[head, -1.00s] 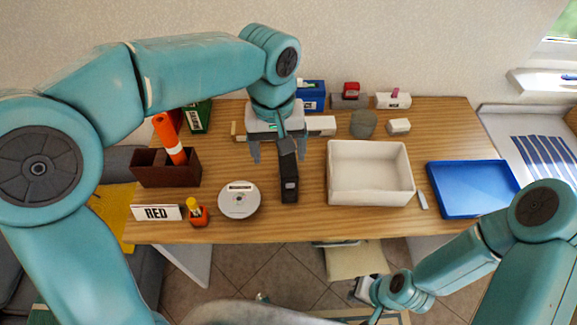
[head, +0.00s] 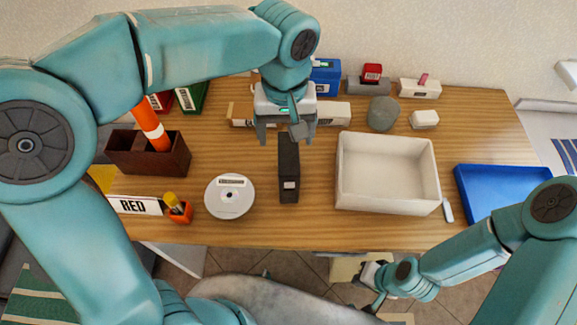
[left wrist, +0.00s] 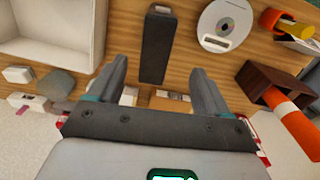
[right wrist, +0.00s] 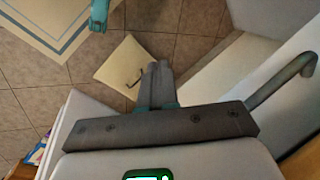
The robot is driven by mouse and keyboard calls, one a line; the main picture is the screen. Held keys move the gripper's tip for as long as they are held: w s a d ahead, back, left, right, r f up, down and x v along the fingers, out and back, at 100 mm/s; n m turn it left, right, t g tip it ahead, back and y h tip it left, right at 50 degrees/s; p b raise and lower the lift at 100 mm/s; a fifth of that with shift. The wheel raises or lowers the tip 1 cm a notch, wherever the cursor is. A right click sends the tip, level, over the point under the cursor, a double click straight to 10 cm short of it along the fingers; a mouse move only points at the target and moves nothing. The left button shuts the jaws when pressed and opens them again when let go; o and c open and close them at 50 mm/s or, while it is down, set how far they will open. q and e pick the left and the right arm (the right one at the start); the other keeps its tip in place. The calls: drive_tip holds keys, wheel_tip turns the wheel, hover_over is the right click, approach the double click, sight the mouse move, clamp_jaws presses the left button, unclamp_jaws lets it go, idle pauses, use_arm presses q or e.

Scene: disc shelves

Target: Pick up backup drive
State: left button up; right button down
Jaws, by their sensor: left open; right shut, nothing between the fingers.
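A long black box (head: 289,183), which I take for the backup drive, lies on the wooden table between a disc and a white bin. It has a small pale label near its front end. My left gripper (head: 285,137) is open at the box's far end, its fingers spread wider than the box. In the left wrist view the box (left wrist: 156,45) lies ahead of the open fingers (left wrist: 158,80), lined up with the gap and not held. My right gripper (right wrist: 156,72) is shut and empty, over the floor. It shows small and partly hidden in the head view (head: 372,290).
The disc (head: 230,197) lies left of the box, and the white bin (head: 388,207) stands close on its right. Several small things line the back edge.

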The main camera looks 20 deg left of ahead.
sight(286, 157)
use_arm(q)
drive_tip(key=f, duration=0.4)
drive_tip(key=w+f, duration=0.1)
drive_tip(key=f, duration=0.1)
drive_tip(key=shift+d+f, duration=0.1)
drive_tip(key=shift+d, duration=0.1)
drive_tip(key=shift+s+a+f, duration=0.15)
drive_tip(key=shift+s+f, duration=0.3)
drive_tip(key=f, duration=0.2)
drive_tip(key=w+f, duration=0.1)
drive_tip(key=f, duration=0.2)
drive_tip(key=shift+s+f, duration=0.1)
drive_tip(key=c, duration=1.3)
